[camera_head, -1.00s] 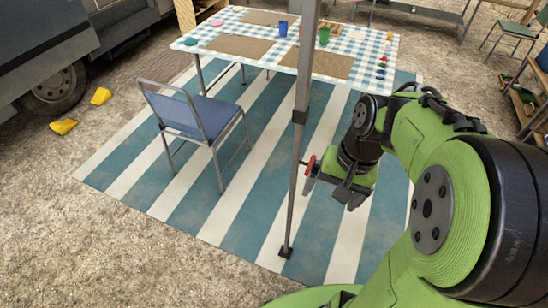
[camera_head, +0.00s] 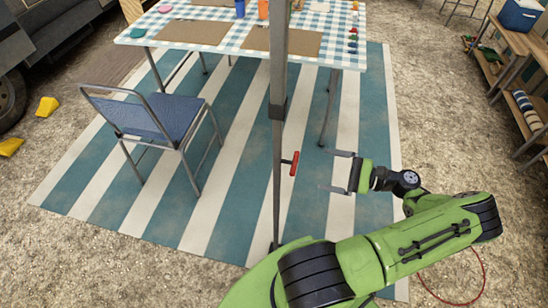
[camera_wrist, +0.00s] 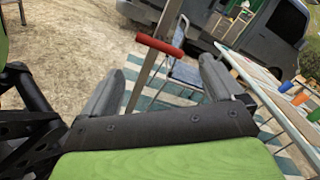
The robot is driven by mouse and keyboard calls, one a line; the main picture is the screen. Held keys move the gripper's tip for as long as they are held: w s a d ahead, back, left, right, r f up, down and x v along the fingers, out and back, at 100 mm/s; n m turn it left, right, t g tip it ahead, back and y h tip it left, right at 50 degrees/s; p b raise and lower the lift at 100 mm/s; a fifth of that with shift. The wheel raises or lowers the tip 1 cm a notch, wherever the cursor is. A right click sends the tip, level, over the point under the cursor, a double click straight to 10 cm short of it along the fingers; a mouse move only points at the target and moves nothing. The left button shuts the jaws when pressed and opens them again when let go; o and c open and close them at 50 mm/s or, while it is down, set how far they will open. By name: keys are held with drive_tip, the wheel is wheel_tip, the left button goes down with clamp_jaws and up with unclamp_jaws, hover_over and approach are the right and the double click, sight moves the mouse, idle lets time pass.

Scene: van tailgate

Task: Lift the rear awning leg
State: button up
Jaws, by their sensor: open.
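The awning leg (camera_head: 278,150) is a grey metal pole standing upright on the striped mat, with a dark collar partway up. A red handle (camera_head: 294,163) sticks out to the right from its lower section. My gripper (camera_head: 337,171) is open and empty, to the right of the red handle and apart from it, its fingers pointing left toward the pole. In the wrist view the red handle (camera_wrist: 160,45) lies across the pole (camera_wrist: 152,68), beyond and between my two fingers (camera_wrist: 158,88). The pole's top is out of view.
A blue folding chair (camera_head: 165,118) stands left of the leg. A table with a checked cloth (camera_head: 225,50) stands behind it. Shelves (camera_head: 520,100) are at the far right, and yellow chocks (camera_head: 47,106) lie by the wheel at left. The mat (camera_head: 235,215) around the leg's foot is mostly clear.

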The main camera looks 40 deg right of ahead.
sight(281, 161)
drive_tip(key=b+x, duration=0.1)
drive_tip(key=x, duration=1.3)
drive_tip(key=shift+a+f, duration=0.1)
drive_tip(key=shift+a, duration=0.1)
